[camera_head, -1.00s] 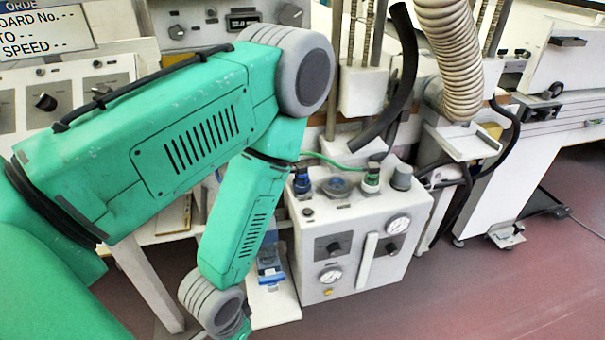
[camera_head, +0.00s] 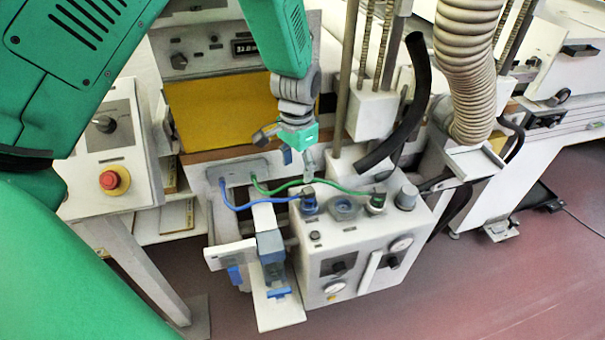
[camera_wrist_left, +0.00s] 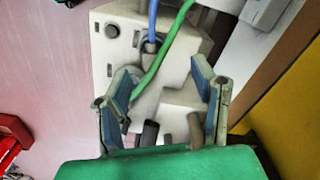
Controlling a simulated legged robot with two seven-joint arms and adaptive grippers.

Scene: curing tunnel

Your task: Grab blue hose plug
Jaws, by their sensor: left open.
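The blue hose plug (camera_head: 309,204) stands in a socket on top of the white-grey box (camera_head: 345,240), with the blue hose (camera_head: 250,205) running left from it to a wall panel. In the left wrist view the blue hose (camera_wrist_left: 153,18) leads down to the plug (camera_wrist_left: 151,46), ahead of the fingers. My left gripper (camera_head: 298,163) is open and empty, just above the plug and apart from it. It also shows in the left wrist view (camera_wrist_left: 160,78), with the green hose (camera_wrist_left: 162,50) crossing between its spread fingers. My right gripper is not in view.
The green hose (camera_head: 330,187) runs close behind the blue plug to a green plug (camera_head: 377,202). A round blue-grey fitting (camera_head: 343,208) and a grey knob (camera_head: 406,197) stand to the right on the box. A thick black hose (camera_head: 405,110) hangs at the right.

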